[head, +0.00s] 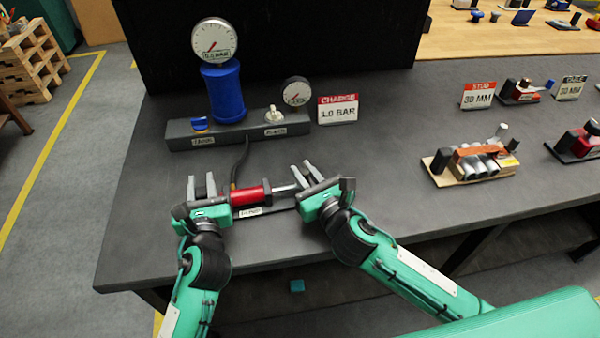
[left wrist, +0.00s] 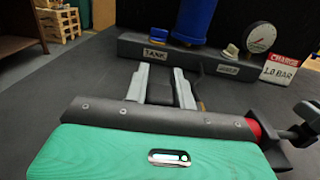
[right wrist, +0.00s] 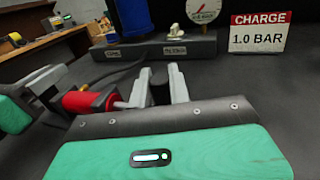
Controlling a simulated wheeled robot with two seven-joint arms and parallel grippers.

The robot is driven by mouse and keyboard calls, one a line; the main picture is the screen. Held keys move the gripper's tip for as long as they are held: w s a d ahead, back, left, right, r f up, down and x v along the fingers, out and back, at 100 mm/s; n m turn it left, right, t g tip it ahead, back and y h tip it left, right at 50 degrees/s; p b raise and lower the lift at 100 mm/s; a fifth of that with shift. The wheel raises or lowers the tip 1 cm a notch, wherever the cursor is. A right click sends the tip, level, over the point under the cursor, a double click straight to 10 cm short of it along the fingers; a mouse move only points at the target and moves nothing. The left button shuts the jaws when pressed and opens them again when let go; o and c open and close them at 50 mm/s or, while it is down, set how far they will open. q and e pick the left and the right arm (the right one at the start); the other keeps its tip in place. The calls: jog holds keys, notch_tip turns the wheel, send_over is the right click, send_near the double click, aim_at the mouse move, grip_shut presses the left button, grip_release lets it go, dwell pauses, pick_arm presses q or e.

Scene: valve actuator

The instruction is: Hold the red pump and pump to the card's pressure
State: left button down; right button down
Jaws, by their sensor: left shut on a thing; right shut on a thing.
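The red pump (head: 250,195) lies on its side near the front edge of the bench, with its silver rod pointing right. My left gripper (head: 201,181) is shut on the left end of the pump. My right gripper (head: 303,168) is shut on the dark handle (right wrist: 160,90) at the rod's end; part of the rod shows between the red body and the handle. The card (head: 338,109) reads CHARGE 1.0 BAR. A large gauge (head: 214,41) tops the blue tank (head: 223,92); a smaller gauge (head: 296,92) stands to its right. Their needles are too small to read surely.
A grey manifold block (head: 235,131) carries a blue knob (head: 200,123) and a white knob (head: 273,115). A dark hose (head: 238,165) runs from it towards the pump. Other fixtures (head: 472,162) and cards stand to the right. The bench between them and the manifold is clear.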

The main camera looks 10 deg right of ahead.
jog(key=shift+w+d, duration=0.1)
jog(key=shift+d, duration=0.15)
jog(key=c, duration=1.3)
grip_release()
jog(key=shift+d, duration=0.1)
jog(key=shift+c, duration=0.2)
jog(key=shift+s+f, duration=0.1)
jog(key=shift+s, duration=0.4)
jog(key=v, duration=1.1)
jog(key=shift+c, duration=0.2)
